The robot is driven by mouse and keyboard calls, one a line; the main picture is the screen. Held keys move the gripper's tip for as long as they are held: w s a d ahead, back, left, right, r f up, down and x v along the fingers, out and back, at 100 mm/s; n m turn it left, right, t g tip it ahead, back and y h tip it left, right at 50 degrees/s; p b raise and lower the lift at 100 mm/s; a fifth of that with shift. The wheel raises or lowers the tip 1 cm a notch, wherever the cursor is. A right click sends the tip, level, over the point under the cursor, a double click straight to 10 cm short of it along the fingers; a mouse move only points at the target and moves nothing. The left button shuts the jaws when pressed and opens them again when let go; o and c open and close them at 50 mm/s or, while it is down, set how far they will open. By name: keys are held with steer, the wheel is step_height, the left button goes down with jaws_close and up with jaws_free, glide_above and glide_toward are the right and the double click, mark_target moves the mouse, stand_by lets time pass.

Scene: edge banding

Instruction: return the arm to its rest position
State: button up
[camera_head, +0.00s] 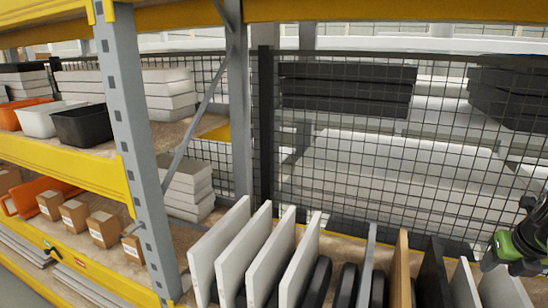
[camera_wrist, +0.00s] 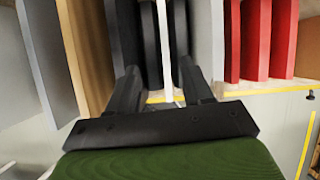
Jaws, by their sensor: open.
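My gripper (camera_wrist: 160,88) shows in the wrist view with its two black fingers apart. They point toward a row of upright panels. The narrow edge of a white panel (camera_wrist: 164,50) shows between the fingers, and I cannot tell how near it is. Black panels (camera_wrist: 134,28) stand to either side of it. In the head view, the green and black end of my arm (camera_head: 518,243) is at the right edge, close to the white panels there. The fingertips cannot be made out in that view.
The head view shows upright white panels (camera_head: 262,250), a wooden panel (camera_head: 401,268) and a black panel (camera_head: 432,272) along the bottom. Behind is a wire mesh fence (camera_head: 345,160). A yellow and grey shelf rack (camera_head: 122,120) stands left. Red panels (camera_wrist: 255,40) are right in the wrist view.

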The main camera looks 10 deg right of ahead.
steer(key=w+a+r+n, duration=0.2)
steer(key=a+n, duration=0.8)
steer(key=a, duration=0.3)
steer(key=w+a+r+n, duration=0.1)
steer(key=a+n, duration=0.8)
steer(key=a, duration=0.4)
steer(key=s+a+f+n+y, duration=0.1)
steer(key=s+a+f+n, duration=0.1)
steer(key=s+a+n, duration=0.5)
steer(key=s+a+f+n+t+y, duration=0.1)
steer(key=s+a+n, duration=0.6)
steer(key=n, duration=0.9)
step_height(320, 180, down, 3)
steer(key=shift+s+a+r+y, duration=0.15)
steer(key=shift+a+y, duration=0.35)
steer(key=shift+a, duration=0.15)
